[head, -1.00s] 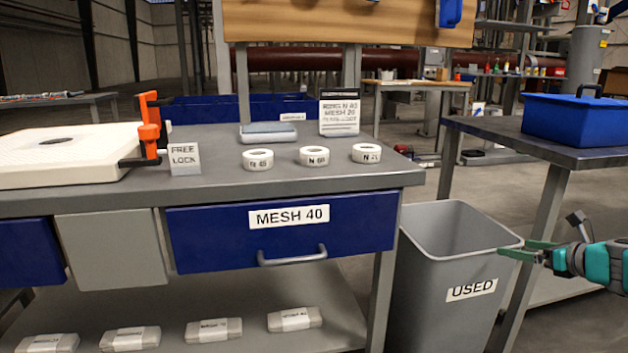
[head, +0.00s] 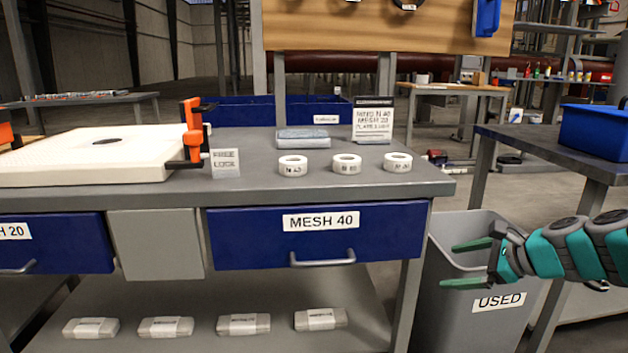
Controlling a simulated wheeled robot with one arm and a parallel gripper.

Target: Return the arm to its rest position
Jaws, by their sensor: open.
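My arm reaches in from the right edge of the head view. My gripper (head: 468,264) is open, with its two green fingers spread and pointing left. Nothing shows between the fingers. It is in front of the grey bin labelled USED (head: 500,301) and hides part of the bin's rim and opening. It is to the right of the workbench and of the MESH 40 drawer (head: 385,235), apart from both.
The workbench top (head: 350,188) holds several white rings, a grey folded pack (head: 303,139), a sign card (head: 373,120) and a white plate with an orange clamp (head: 192,130). A side table with a blue toolbox (head: 597,130) stands at the right. Wrapped packs lie on the lower shelf.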

